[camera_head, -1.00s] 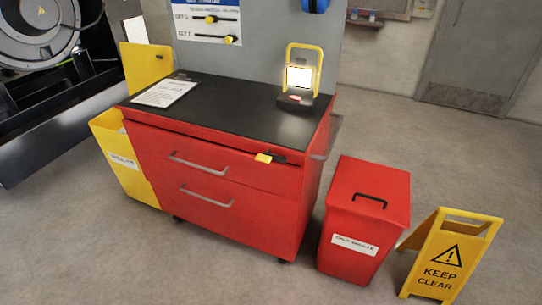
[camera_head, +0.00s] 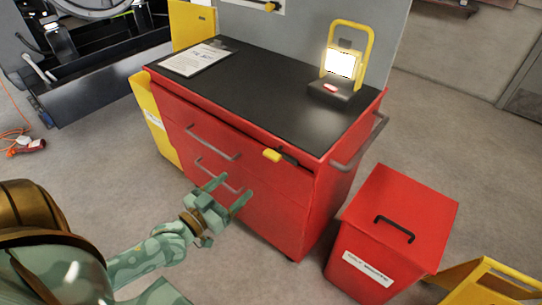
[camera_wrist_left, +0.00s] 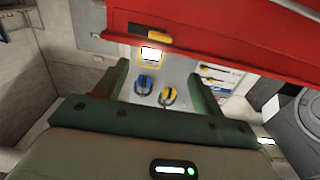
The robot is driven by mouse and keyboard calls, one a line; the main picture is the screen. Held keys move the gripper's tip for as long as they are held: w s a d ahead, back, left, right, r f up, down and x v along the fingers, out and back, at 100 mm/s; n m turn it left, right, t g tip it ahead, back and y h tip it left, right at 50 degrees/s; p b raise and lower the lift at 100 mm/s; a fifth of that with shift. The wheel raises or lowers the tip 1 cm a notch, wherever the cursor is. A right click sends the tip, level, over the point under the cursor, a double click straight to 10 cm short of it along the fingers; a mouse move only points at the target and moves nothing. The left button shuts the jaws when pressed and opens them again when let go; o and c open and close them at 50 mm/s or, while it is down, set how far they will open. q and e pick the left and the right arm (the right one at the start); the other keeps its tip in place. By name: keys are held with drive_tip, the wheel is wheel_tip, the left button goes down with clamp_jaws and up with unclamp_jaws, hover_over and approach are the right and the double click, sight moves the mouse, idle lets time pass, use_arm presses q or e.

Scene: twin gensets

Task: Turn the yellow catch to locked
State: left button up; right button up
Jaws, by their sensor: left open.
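The yellow catch (camera_head: 272,155) sits on a dark bar at the top front edge of the red cabinet (camera_head: 270,210), towards its right end. In the left wrist view the catch (camera_wrist_left: 160,36) shows near the top, on the underside-up red cabinet front. My left gripper (camera_head: 227,192) is open and empty, in front of the drawers, below and to the left of the catch and apart from it. Its two fingers (camera_wrist_left: 160,85) also show spread in the left wrist view. My right gripper is not in view.
Two grey drawer handles (camera_head: 212,145) stick out from the cabinet front. A lit yellow work lamp (camera_head: 342,64) and a paper sheet (camera_head: 195,59) are on the black top.

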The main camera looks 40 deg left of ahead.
sight(269, 156)
use_arm(q)
drive_tip(key=w+b, duration=0.1)
drive_tip(key=w, duration=0.3)
drive_tip(key=w+b, duration=0.1)
drive_tip(key=w, duration=0.4)
drive_tip(key=w+d+b, duration=0.1)
drive_tip(key=w, duration=0.3)
drive_tip(key=shift+w+f, duration=0.15)
drive_tip(key=shift+f, duration=0.1)
drive_tip(key=shift+w+r, duration=0.1)
drive_tip(key=shift+w, duration=0.45)
drive_tip(key=c, duration=1.4)
